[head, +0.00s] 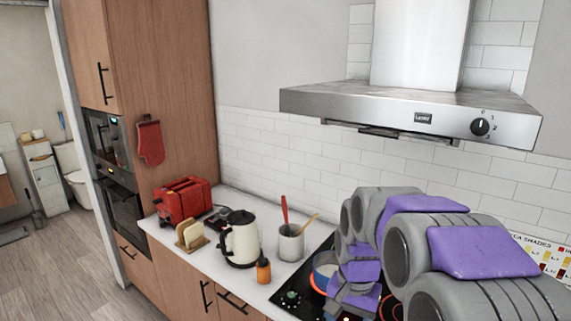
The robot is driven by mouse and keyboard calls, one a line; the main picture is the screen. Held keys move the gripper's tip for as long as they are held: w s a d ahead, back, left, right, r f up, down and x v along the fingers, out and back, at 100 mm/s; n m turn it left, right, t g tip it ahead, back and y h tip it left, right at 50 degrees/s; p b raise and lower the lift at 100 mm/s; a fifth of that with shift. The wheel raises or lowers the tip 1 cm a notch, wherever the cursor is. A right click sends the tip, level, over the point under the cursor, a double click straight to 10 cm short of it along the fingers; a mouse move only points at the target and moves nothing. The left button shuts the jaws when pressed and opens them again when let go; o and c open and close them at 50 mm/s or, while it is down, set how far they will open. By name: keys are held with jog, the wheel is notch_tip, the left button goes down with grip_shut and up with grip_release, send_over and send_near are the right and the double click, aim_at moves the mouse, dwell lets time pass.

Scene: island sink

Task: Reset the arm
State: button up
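My arm, grey with purple panels, fills the lower right of the head view. It is bent, reaching up from the bottom right and then down over the black cooktop (290,299). My gripper is not clearly visible; the end of the arm is hidden behind its own links or below the picture edge. A pan (325,268) with a blue inside shows partly behind the arm on the cooktop.
A steel range hood (420,112) juts out above my arm. On the white counter (222,262) stand a red toaster (183,200), a cream kettle (241,240), an orange-brown bottle (263,271) and a utensil crock (290,243). Open floor (50,260) lies at left.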

jog(key=s+f+n+b, duration=0.1)
jog(key=s+f+n, duration=0.1)
jog(key=s, duration=1.1)
jog(key=s+d+f+n+b, duration=0.1)
jog(key=s+f+n, duration=0.2)
jog(key=s, duration=1.1)
jog(key=shift+n+g, duration=0.3)
jog(key=shift+g, duration=0.1)
